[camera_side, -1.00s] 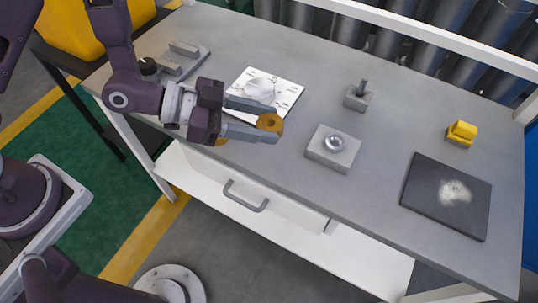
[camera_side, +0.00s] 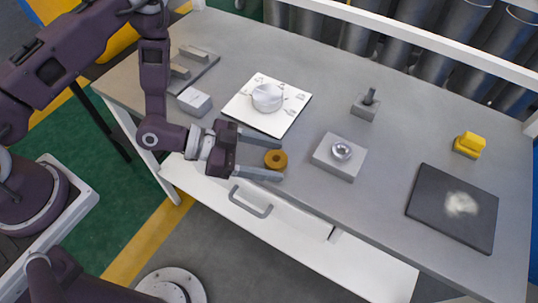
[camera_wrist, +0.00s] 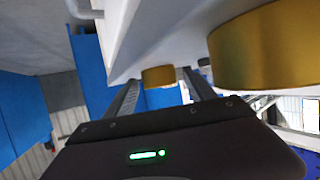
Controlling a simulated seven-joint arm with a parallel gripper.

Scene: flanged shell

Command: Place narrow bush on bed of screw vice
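A brass ring-shaped bush (camera_side: 276,159) sits between my gripper's fingertips (camera_side: 283,162) in the side view and moves with them. I take it as the narrow bush. In the wrist view the bush (camera_wrist: 158,77) shows between the two finger ends, low over or on the table; I cannot tell which. A second, larger-looking brass bush (camera_wrist: 265,45) is close at the upper right of the wrist view; my gripper hides it in the side view. The screw vice (camera_side: 207,72), a grey base with two raised jaws, lies at the back left, partly behind my arm.
A white plate (camera_side: 240,110) carries a round white part. A small light block (camera_side: 195,101) is near the vice. To the right stand a grey block with a metal ring (camera_side: 340,157), a block with a pin (camera_side: 366,104), a yellow part (camera_side: 469,145) and a dark mat (camera_side: 430,215).

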